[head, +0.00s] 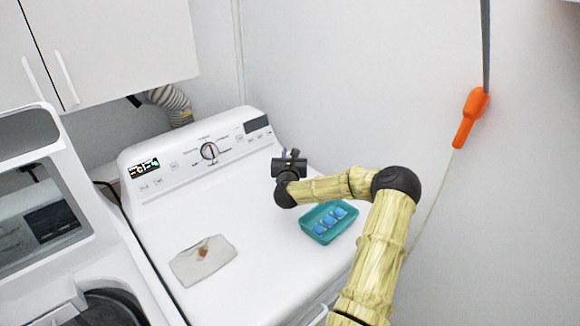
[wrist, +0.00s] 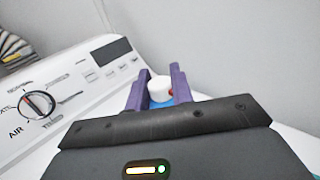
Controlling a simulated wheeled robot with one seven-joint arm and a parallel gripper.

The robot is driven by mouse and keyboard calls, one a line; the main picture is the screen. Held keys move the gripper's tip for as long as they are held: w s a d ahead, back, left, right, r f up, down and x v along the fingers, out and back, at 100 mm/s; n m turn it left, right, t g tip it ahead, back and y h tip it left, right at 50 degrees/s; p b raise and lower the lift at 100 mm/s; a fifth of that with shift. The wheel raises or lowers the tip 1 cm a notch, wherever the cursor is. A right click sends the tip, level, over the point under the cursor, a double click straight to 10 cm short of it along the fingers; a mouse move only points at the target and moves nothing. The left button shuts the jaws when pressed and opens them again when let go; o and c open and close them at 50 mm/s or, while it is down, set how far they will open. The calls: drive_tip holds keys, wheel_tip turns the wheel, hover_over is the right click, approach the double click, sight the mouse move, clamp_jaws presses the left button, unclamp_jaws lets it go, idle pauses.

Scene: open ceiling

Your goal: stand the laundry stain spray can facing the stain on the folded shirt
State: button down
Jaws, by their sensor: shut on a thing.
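The folded shirt (head: 190,268) lies flat near the front left of the white dryer top, with a reddish-brown stain (head: 203,253) near its middle. My gripper (head: 290,153) is over the back right of the top, by the control panel. In the wrist view its purple fingers (wrist: 158,88) are shut on the spray can (wrist: 160,90), with one finger on each side. The can shows a white cap, a small red part at its right and some blue below. Its lower body is hidden by my gripper, and I cannot make out the can in the head view.
A teal tray (head: 313,236) with several blue pods (head: 330,222) stands right of centre, beside my arm. The control panel (head: 170,165) with its dial rises along the back edge. The top between shirt and tray is clear. A second machine (head: 50,220) stands at left.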

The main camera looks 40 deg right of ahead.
wheel_tip(320, 180, up, 6)
drive_tip(key=shift+f+b, duration=0.1)
drive_tip(key=shift+b, duration=0.4)
idle(1.1)
drive_tip(key=s+a+f+n+t+y+p, duration=0.1)
drive_tip(key=a+n+y+p, duration=0.3)
drive_tip(key=a, duration=1.5)
drive_tip(key=s+a+n+t+y+p, duration=0.3)
drive_tip(key=a+y+p, duration=0.4)
drive_tip(key=a, duration=1.2)
drive_tip(key=s+n+p, duration=0.1)
drive_tip(key=p, duration=0.2)
drive_tip(key=shift+a+f+y, duration=0.3)
drive_tip(key=shift+a+f, duration=0.05)
drive_tip(key=shift+a, duration=0.05)
